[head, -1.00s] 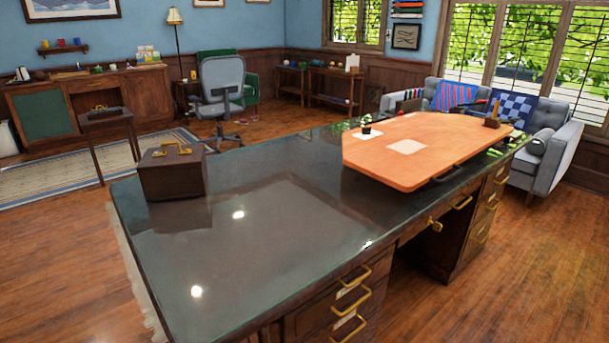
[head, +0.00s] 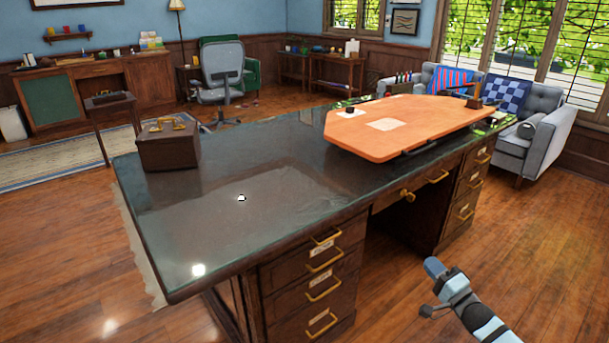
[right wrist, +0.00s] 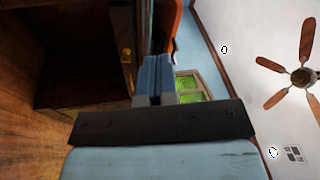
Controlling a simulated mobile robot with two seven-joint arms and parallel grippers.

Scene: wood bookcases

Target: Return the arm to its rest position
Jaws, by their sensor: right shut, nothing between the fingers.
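My right arm comes in at the lower right of the head view. Its gripper (head: 434,267) is in front of the desk's right drawers, over the wood floor and clear of the desk. In the right wrist view, the two blue fingers (right wrist: 154,78) are pressed together with nothing between them. My left gripper is not in view.
The large desk (head: 230,222) fills the middle, with brass drawer handles facing me. A brown box (head: 168,152) and an orange board (head: 350,130) sit on its top. A grey sofa (head: 545,140) stands behind right. Open wood floor (head: 535,235) lies at the right.

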